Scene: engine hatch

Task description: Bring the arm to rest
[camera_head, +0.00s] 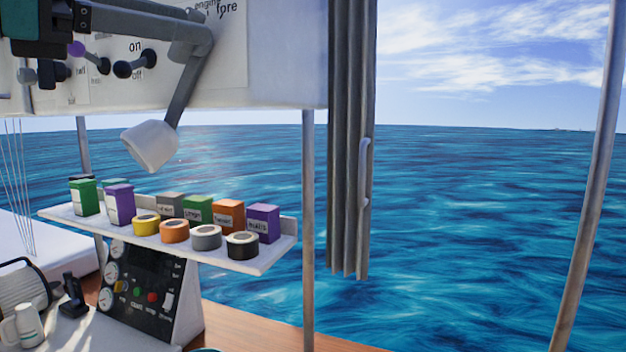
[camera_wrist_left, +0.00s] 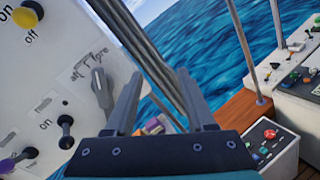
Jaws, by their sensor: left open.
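My left gripper (camera_head: 165,20) is at the top left of the head view, in front of the white switch panel (camera_head: 280,60). The teal and dark wrist enters from the upper left corner. In the left wrist view the two grey fingers of the left gripper (camera_wrist_left: 158,85) stand apart with nothing held between them. A grey lever (camera_wrist_left: 100,88) on the panel shows just left of the fingers; I cannot tell whether they touch it. My right gripper shows in neither view.
A shelf (camera_head: 240,262) with small boxes and tape-like rolls is below the panel. A grey bar with a white cup-shaped end (camera_head: 150,145) hangs above it. A folded grey curtain-like panel (camera_head: 350,150) and poles stand right. Open sea lies beyond.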

